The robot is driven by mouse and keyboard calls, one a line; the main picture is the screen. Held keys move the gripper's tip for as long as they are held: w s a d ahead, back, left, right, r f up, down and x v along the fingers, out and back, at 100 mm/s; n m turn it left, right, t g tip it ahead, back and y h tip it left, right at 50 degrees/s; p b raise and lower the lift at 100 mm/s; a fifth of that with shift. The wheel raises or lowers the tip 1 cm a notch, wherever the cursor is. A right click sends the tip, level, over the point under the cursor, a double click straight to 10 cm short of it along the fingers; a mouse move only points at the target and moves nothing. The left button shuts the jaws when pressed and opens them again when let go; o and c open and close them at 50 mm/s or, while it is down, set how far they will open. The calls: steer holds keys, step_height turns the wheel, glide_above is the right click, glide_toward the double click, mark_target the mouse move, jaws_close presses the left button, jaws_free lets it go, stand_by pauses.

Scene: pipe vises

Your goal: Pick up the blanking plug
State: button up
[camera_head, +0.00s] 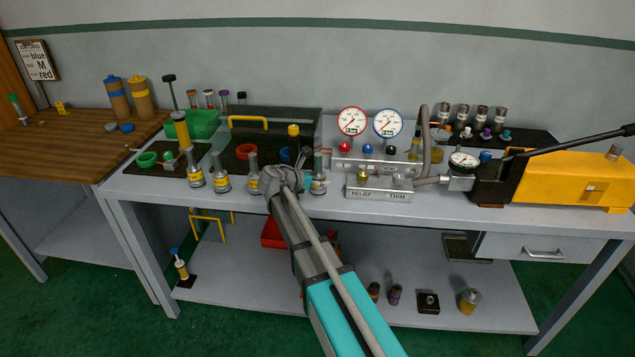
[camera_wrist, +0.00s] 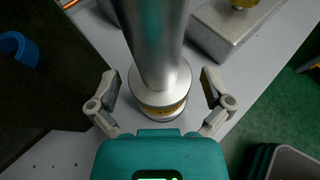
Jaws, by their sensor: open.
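Several grey metal pieces with yellow bands stand along the bench's front edge; I cannot tell for sure which is the blanking plug. One of them, a metal cylinder (camera_head: 319,168), stands at the right end of the row, right beside my gripper (camera_head: 308,177). In the wrist view, a metal cylinder with a wide flange and a yellow band (camera_wrist: 157,45) stands between the two fingers of my gripper (camera_wrist: 158,86). The fingers are spread, with a visible gap on each side of the flange. My arm hides part of the row in the head view.
A grey block marked RELIEF and TRIM (camera_head: 380,192) stands close to the right. Behind is a clear-sided dark enclosure with a yellow handle (camera_head: 248,122). A yellow pump (camera_head: 570,180) fills the bench's right end. A wooden table (camera_head: 70,145) is at the left.

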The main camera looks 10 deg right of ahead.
mark_target(319, 170)
steer(key=c, duration=1.3)
steer(key=shift+r, duration=0.2)
steer(key=shift+c, duration=0.2)
step_height(319, 170, up, 3)
steer(key=p, duration=0.3)
steer(key=shift+f, duration=0.1)
steer(key=s+a+r+p, duration=0.7)
steer(key=s+r+p, duration=0.3)
steer(key=s, duration=0.1)
steer(key=shift+s+a, duration=0.3)
steer(key=shift+s, duration=0.1)
